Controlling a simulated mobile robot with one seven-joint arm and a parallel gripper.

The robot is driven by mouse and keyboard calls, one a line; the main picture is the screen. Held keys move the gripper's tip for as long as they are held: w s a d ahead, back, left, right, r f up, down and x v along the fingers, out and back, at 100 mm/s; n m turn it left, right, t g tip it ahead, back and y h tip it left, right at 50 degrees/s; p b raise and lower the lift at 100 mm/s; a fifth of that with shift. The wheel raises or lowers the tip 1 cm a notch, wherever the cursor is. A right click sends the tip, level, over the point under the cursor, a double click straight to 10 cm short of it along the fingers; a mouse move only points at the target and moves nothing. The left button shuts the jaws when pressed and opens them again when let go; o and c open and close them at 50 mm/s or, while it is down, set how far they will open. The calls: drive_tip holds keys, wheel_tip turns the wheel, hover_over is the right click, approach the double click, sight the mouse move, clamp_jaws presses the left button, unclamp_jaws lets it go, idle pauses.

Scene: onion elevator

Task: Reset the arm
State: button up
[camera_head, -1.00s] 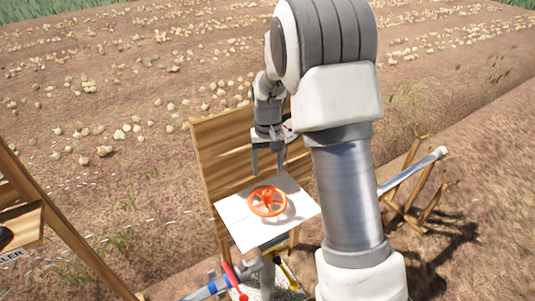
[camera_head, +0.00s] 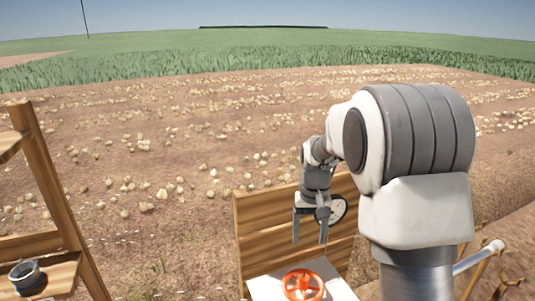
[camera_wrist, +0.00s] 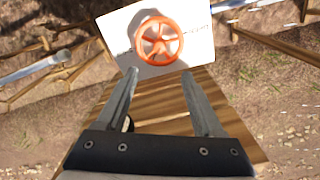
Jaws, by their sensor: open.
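My gripper (camera_head: 310,238) hangs from my bent arm in front of a wooden plank board, pointing down, its two fingers apart with nothing between them. It also shows in the wrist view (camera_wrist: 166,88), where its fingers are spread over the wooden board. An orange-red handwheel (camera_head: 303,285) lies on a white panel (camera_head: 338,288) below the gripper. The wrist view shows the whole handwheel (camera_wrist: 159,41) on the white panel (camera_wrist: 205,48), beyond the fingertips and apart from them. A round dial (camera_head: 338,209) shows beside the gripper, partly hidden by it.
The wooden board (camera_head: 265,222) stands upright close behind my gripper. A wooden frame (camera_head: 52,175) with a shelf and a dark ring-shaped object (camera_head: 25,275) stands at the left. A metal pipe (camera_head: 480,256) on wooden supports lies at the right. Open soil with scattered onions (camera_head: 146,207) stretches beyond.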

drive_tip(key=s+r+t, duration=0.3)
drive_tip(key=s+r, duration=1)
drive_tip(key=s+r+t, duration=0.1)
drive_tip(key=s+t, duration=0.1)
drive_tip(key=s, duration=1.1)
drive_tip(key=shift+s+n, duration=0.15)
drive_tip(key=shift+n, duration=0.25)
idle(2.2)
